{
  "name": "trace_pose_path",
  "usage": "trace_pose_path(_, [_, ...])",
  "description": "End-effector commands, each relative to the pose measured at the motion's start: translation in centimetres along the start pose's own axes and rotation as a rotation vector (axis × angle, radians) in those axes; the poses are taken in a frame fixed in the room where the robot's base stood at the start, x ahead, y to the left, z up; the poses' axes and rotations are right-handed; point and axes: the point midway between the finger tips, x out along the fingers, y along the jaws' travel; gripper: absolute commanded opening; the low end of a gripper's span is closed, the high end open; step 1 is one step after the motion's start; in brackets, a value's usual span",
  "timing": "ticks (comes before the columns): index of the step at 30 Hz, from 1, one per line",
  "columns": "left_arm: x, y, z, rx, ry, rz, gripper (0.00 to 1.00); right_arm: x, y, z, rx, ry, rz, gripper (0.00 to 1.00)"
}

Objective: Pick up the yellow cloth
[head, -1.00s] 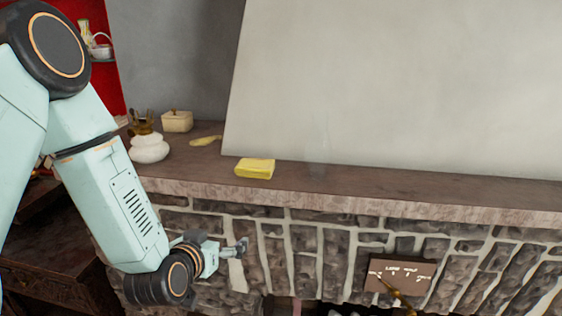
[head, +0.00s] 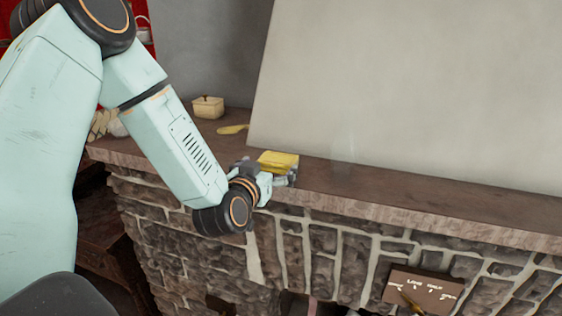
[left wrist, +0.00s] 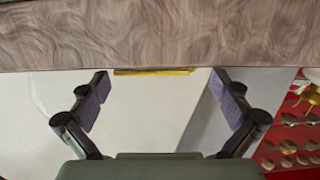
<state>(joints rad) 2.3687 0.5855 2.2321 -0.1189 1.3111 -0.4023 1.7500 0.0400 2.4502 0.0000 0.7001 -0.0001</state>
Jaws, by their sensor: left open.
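The yellow cloth (head: 279,160) is a folded block on the brown stone mantel ledge in the head view. In the left wrist view it shows as a thin yellow strip (left wrist: 154,72) at the ledge edge, between and beyond the fingertips; most of it is hidden there. My left gripper (head: 284,178) is at the ledge's front edge, just in front of the cloth and partly overlapping it in the picture. In the left wrist view its two fingers (left wrist: 158,85) are wide apart with nothing between them. My right gripper is not in view.
The mantel ledge (head: 400,204) runs right along the white chimney hood (head: 420,90), mostly clear. A small cream box (head: 208,106) and a yellow spoon-like item (head: 232,129) stand left of the cloth. A brown sign (head: 424,290) hangs on the stone wall below.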

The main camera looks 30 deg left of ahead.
Motion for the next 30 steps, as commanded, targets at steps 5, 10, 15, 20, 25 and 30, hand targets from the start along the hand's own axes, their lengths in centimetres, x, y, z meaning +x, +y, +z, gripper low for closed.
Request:
trace_pose_path(5, [2.6,0.7,-0.1,0.006,0.002,0.004,1.0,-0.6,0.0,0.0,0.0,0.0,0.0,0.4])
trace_pose_path(10, [4.2,0.9,-0.1,0.003,0.001,0.005,1.0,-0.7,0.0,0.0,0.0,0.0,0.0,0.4])
trace_pose_path(15, [4.7,1.0,-0.1,0.001,0.001,0.005,1.0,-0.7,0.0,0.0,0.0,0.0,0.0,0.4])
trace_pose_path(20, [4.7,1.1,-0.1,0.001,0.0,0.006,0.96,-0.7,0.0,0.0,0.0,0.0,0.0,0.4])
trace_pose_path(25, [4.7,1.0,-0.1,0.002,0.0,0.006,0.81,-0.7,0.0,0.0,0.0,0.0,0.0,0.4])
trace_pose_path(30, [4.7,1.0,-0.1,0.001,0.0,0.006,0.67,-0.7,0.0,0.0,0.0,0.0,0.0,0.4])
